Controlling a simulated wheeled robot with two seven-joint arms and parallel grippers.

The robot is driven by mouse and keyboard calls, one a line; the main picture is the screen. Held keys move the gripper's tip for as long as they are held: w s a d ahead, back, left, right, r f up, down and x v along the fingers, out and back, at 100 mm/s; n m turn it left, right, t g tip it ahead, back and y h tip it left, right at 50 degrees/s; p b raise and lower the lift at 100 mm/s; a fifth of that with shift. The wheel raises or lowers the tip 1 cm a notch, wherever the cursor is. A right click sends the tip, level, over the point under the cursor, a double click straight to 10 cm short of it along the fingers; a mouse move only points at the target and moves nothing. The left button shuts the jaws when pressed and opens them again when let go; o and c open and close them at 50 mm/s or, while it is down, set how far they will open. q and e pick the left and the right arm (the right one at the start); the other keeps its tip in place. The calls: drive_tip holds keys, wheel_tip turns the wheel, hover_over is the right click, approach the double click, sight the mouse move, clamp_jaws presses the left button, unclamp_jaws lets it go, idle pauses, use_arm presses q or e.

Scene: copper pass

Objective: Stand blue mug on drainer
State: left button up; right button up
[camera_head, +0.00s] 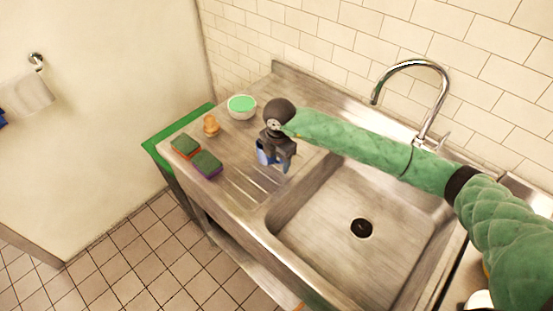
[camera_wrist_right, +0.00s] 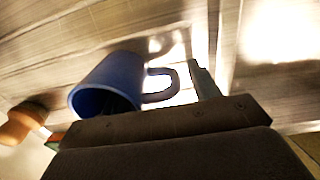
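The blue mug (camera_head: 262,154) is at the grooved drainer (camera_head: 248,187) left of the sink bowl, partly hidden by my right gripper (camera_head: 280,163). In the right wrist view the mug (camera_wrist_right: 108,78) shows its rim towards the camera and its handle pointing right. One finger of the right gripper stands to the right of the handle, with a small gap. A dark shape shows inside the mug's mouth; the other finger is not clear. The right gripper looks open around the handle side. Whether the mug's base touches the drainer is hidden. My left gripper is out of view.
A green-filled white bowl (camera_head: 242,106), an orange-brown object (camera_head: 211,125) and two green-topped sponges (camera_head: 207,163) (camera_head: 186,146) occupy the counter's left end. The sink bowl (camera_head: 340,205) is empty, with a tall faucet (camera_head: 432,95) behind. The drainer's front grooves are clear.

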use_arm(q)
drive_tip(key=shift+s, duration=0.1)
use_arm(e)
drive_tip(key=shift+r, duration=0.15)
drive_tip(key=shift+r, duration=0.55)
drive_tip(key=shift+r+b, duration=0.45)
drive_tip(key=shift+b, duration=0.05)
drive_tip(key=r+b, duration=0.1)
drive_tip(key=r, duration=0.3)
drive_tip(key=r+b, duration=0.2)
drive_tip(key=r, duration=0.2)
drive_tip(key=shift+s+d+r, duration=0.1)
drive_tip(key=shift+d+r, duration=0.1)
drive_tip(key=shift+r, duration=0.2)
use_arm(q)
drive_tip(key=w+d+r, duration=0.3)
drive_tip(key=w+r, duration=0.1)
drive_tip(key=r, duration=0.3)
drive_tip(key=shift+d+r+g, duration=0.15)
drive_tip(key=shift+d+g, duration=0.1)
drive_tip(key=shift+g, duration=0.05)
use_arm(e)
drive_tip(key=shift+r, duration=0.55)
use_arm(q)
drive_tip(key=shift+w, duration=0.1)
